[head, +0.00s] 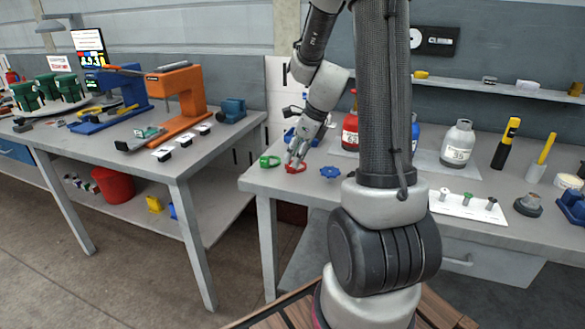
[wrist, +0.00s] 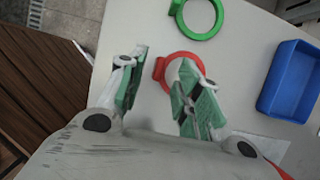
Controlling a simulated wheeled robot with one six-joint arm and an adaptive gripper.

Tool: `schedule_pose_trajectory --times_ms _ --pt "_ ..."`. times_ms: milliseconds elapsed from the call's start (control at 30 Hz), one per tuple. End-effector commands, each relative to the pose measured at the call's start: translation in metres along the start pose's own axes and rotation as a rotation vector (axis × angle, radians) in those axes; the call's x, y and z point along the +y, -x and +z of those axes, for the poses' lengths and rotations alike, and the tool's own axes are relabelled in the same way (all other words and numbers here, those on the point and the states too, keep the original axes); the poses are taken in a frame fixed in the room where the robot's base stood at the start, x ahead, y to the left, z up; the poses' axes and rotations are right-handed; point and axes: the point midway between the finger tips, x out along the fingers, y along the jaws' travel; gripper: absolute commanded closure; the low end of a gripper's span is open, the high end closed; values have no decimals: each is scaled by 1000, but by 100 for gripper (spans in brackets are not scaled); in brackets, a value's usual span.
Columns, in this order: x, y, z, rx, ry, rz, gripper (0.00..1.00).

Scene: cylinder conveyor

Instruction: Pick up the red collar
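The red collar (head: 296,170) lies flat near the left end of the workbench, below my gripper (head: 297,156). In the wrist view the red collar (wrist: 159,71) is a ring, partly covered by the right finger. My gripper (wrist: 160,90) is open, with green pads on both fingers. Its left finger is outside the ring to the left. The right finger overlaps the ring's middle and right side. The ring's left wall shows in the gap between the fingers. I cannot tell whether either finger touches the collar.
A green collar (head: 269,161) lies to the left, also seen in the wrist view (wrist: 196,17). A blue tray (wrist: 291,82) is on the bench. A blue star-shaped knob (head: 330,172) lies to the right. A red cylinder (head: 350,132) stands behind. The bench edge is close.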

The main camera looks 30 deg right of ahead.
Motion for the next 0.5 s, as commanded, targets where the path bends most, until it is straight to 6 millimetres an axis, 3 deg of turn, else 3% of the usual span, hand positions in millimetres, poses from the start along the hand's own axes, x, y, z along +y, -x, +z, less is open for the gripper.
schedule_pose_trajectory --times_ms 200,467,500 --pt "2 -28 2 1 0 2 66" --pt "2 -31 3 0 2 0 66" --pt "2 -30 3 0 2 0 73"
